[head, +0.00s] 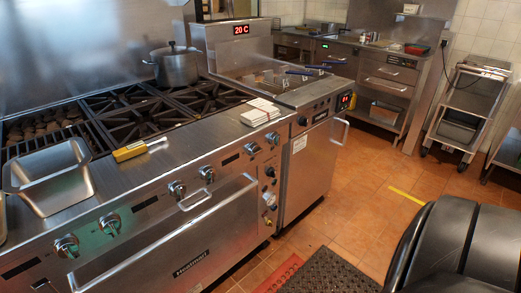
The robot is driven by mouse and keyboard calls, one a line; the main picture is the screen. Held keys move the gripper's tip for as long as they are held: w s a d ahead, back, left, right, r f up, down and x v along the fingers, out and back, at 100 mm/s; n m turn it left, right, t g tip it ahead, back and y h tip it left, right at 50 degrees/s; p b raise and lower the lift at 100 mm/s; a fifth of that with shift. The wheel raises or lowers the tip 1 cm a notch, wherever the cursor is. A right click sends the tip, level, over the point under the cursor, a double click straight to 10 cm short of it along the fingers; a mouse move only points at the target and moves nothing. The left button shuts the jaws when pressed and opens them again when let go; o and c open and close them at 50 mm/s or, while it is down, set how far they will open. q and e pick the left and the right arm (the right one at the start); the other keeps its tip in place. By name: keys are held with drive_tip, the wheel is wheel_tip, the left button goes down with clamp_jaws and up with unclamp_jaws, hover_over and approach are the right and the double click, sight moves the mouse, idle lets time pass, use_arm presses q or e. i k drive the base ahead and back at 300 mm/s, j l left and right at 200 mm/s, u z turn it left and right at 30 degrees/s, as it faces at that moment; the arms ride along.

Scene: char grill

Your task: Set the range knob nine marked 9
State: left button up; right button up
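The steel range (160,240) runs along the left with a row of round knobs on its front panel. Knobs show at the lower left (67,245), beside it (110,222), at the middle (178,188) and (207,173), and toward the right end (253,149) and (273,138). Smaller controls (270,171) sit below the right end. The number markings are too small to read, so I cannot tell which knob is 9. Neither of my grippers is in view. A large black rounded part at the lower right seems to be mine.
A steel pan (52,178), a yellow-handled tool (130,151) and a white stack (260,112) lie on the range top. A lidded pot (174,66) stands behind. A fryer (310,150) adjoins the right end. Tiled floor (350,190) is open; a black mat (338,272) lies in front.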

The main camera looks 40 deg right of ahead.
sight(253, 149)
drive_tip(key=l+u, duration=0.3)
drive_tip(key=l, duration=1.65)
